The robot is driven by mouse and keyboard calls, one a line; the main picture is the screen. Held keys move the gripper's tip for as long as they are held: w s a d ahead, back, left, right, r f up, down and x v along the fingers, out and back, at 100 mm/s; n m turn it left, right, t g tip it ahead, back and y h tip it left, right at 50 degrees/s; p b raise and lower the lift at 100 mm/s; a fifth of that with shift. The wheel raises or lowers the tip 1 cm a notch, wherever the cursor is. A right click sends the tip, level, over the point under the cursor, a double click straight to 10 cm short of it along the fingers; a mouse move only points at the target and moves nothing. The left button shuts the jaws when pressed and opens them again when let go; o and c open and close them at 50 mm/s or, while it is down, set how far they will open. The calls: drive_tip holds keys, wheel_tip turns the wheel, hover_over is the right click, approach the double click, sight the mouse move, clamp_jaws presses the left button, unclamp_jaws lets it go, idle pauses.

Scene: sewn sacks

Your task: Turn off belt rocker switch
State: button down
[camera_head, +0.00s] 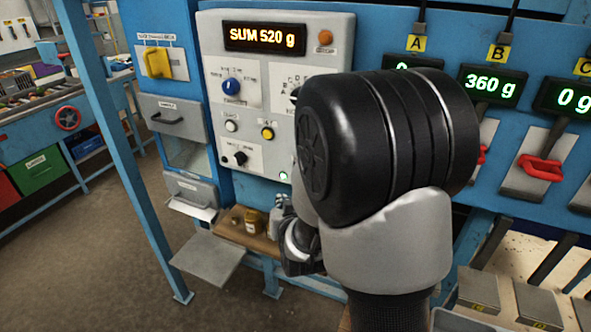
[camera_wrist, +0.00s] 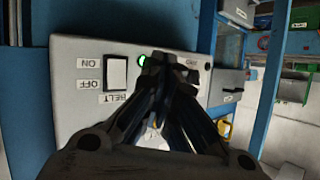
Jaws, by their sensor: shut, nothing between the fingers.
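The belt rocker switch (camera_wrist: 117,72) is a pale rectangular rocker on a grey panel. It shows in the wrist view left of centre, with ON, OFF and BELT labels appearing upside down. In the head view it is not visible; my arm covers part of the control panel (camera_head: 210,105). My gripper (camera_wrist: 170,64) is shut and empty. Its fingertips appear to the right of the rocker, near a lit green lamp (camera_wrist: 143,60); I cannot tell whether they touch the panel. In the head view my gripper (camera_head: 290,240) is low, partly hidden by my arm.
The panel carries a SUM 520 g display (camera_head: 265,38), a blue knob (camera_head: 231,86) and a yellow button (camera_head: 267,133). A small wooden shelf (camera_head: 225,222) with a jar (camera_head: 251,220) stands below. A blue post (camera_head: 115,130) rises at left; red clamps (camera_head: 540,167) sit at right.

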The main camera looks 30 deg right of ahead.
drive_tip(key=w+d+r+p, duration=0.1)
drive_tip(key=w+d+p, duration=0.1)
drive_tip(key=w+d, duration=0.3)
drive_tip(key=shift+w+d, duration=0.25)
drive_tip(key=shift+d, duration=0.6)
idle(1.1)
drive_tip(key=shift+w+d+r, duration=0.1)
drive_tip(key=shift+w+d, duration=0.15)
drive_tip(key=shift+d, duration=0.1)
drive_tip(key=shift+w+d+b, duration=0.2)
drive_tip(key=shift+d+b, duration=0.05)
drive_tip(key=shift+b, duration=0.05)
idle(0.6)
drive_tip(key=shift+s+a+b, duration=0.5)
drive_tip(key=shift+a, duration=0.15)
